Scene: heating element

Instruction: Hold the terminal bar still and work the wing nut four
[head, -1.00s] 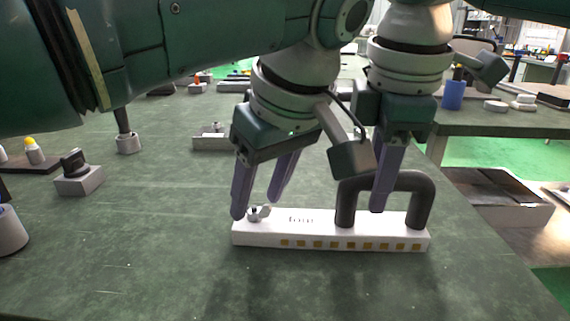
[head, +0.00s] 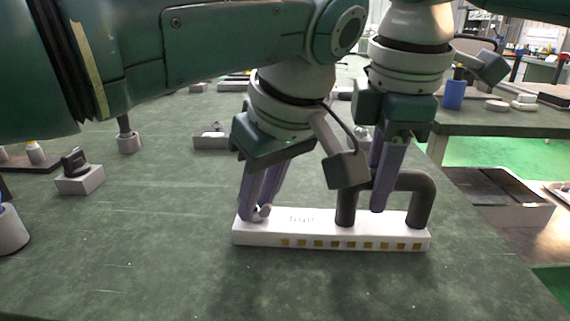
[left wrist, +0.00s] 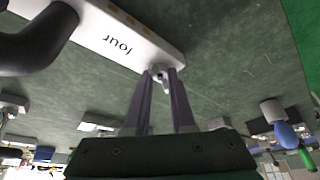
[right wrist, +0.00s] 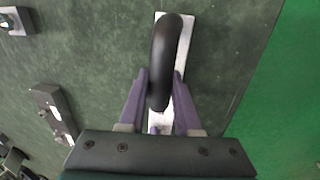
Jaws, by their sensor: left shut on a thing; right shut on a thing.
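The terminal bar (head: 290,241) is a white block with yellow squares along its front and "four" printed on top. It lies on the green table. A dark arched handle (head: 421,205) rises from its right part. My right gripper (head: 380,205) is shut on the handle, and its fingers straddle it in the right wrist view (right wrist: 160,92). The small grey wing nut (head: 263,212) sits at the bar's left end. My left gripper (head: 254,216) is shut on the wing nut, with a finger on each side of it in the left wrist view (left wrist: 160,78).
A grey block with a black knob (head: 80,180) stands at the left. A grey fixture (head: 210,138) lies behind the bar. The table in front of the bar is clear.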

